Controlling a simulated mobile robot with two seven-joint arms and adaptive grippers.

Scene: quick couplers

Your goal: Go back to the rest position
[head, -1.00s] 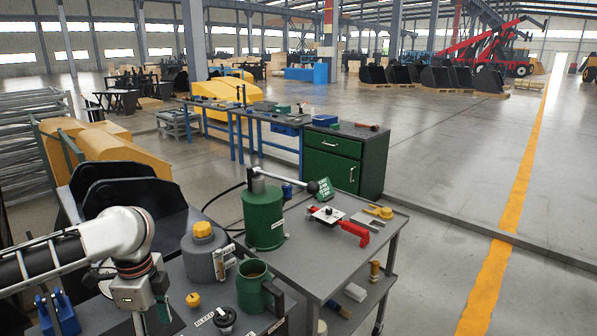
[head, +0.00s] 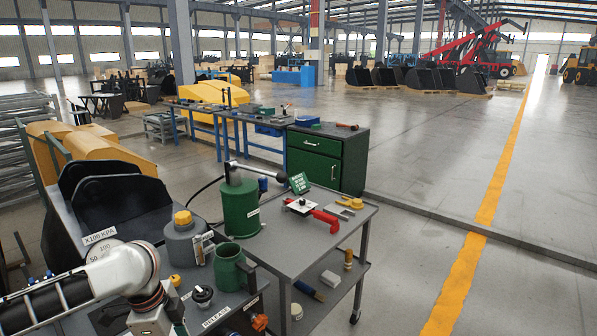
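My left arm comes in at the lower left, and its gripper (head: 160,318) hangs at the bottom edge over the grey bench. The fingertips are cut off or hidden, so I cannot see whether it is open or holds anything. My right gripper is not in view. A green pump (head: 240,207) with a lever stands on the grey table. A green jug (head: 229,268) and a grey canister with a yellow cap (head: 183,240) stand near it. A black round fitting (head: 203,294) sits by the "RELEASE" label on the bench.
A red-handled tool (head: 325,219) and a yellow part (head: 352,203) lie on the grey table (head: 285,245). A green cabinet (head: 327,159) stands behind. Black buckets (head: 110,200) stand behind my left arm. The floor to the right is clear.

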